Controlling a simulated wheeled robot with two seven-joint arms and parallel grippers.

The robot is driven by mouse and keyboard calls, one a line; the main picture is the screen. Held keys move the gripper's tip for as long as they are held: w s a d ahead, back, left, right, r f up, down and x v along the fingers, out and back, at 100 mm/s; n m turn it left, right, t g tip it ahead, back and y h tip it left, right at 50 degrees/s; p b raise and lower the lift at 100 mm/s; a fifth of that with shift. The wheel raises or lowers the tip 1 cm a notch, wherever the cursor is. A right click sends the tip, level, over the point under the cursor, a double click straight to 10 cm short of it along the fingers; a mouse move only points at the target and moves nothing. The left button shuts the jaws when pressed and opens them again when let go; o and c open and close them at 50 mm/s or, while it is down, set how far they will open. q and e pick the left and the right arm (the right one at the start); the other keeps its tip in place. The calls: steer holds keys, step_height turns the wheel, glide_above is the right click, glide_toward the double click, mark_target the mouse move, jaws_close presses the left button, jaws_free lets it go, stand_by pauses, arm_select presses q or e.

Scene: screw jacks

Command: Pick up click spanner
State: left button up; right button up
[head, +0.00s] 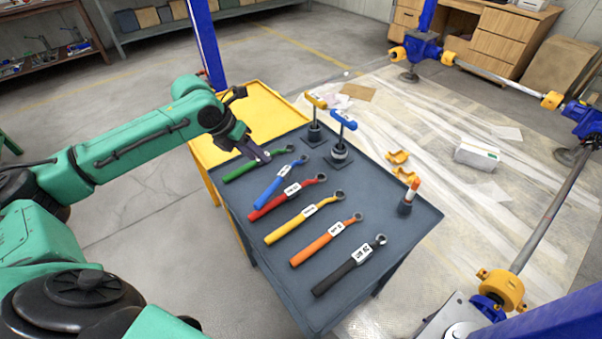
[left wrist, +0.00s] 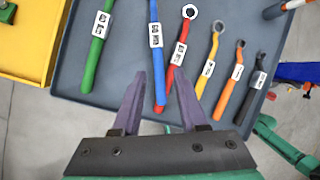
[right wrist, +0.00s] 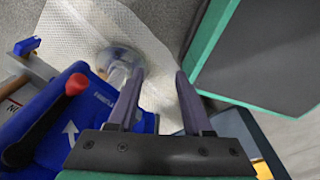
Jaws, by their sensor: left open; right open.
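Several spanners with coloured handles and white labels lie in a row on the grey tray top (head: 232,208): green (head: 240,172), blue (head: 270,187), red (head: 284,199), yellow (head: 298,222), orange (head: 320,243) and black (head: 342,270). I cannot tell which is the click spanner. My left gripper (head: 260,154) is over the tray by the green and blue spanners, open and empty. In the left wrist view, the blue handle (left wrist: 158,75) shows between its fingers (left wrist: 163,85), the red one beside it. My right gripper (right wrist: 160,75) is open and empty, away from the spanners.
Two upright T-handled tools, yellow (head: 315,102) and blue (head: 343,119), stand at the tray's back. An orange-and-white-topped tool (head: 409,196) stands at its right edge. A yellow tray (head: 262,105) adjoins behind. A blue jack body (right wrist: 60,120) is close to my right gripper.

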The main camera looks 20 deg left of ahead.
arm_select(q)
glide_above(278, 179)
steer(key=s+a, duration=0.2)
steer(key=s, duration=0.1)
step_height(278, 179, down, 7)
steer(key=x, duration=0.4)
steer(key=p+x, duration=0.1)
steer(key=x, duration=0.1)
steer(key=shift+w, duration=0.4)
jaws_close()
arm_select(e)
steer(key=shift+s+a+r, duration=0.3)
steer(key=shift+s+a, duration=0.15)
steer(key=shift+s, duration=0.15)
steer(key=shift+s+a+r, duration=0.25)
steer(key=shift+s+a, duration=0.15)
steer(key=shift+s, duration=0.2)
arm_select(q)
steer(key=shift+w+r, duration=0.1)
steer(key=shift+r, duration=0.05)
arm_select(e)
steer(key=shift+s+a, duration=0.1)
steer(key=shift+a, duration=0.05)
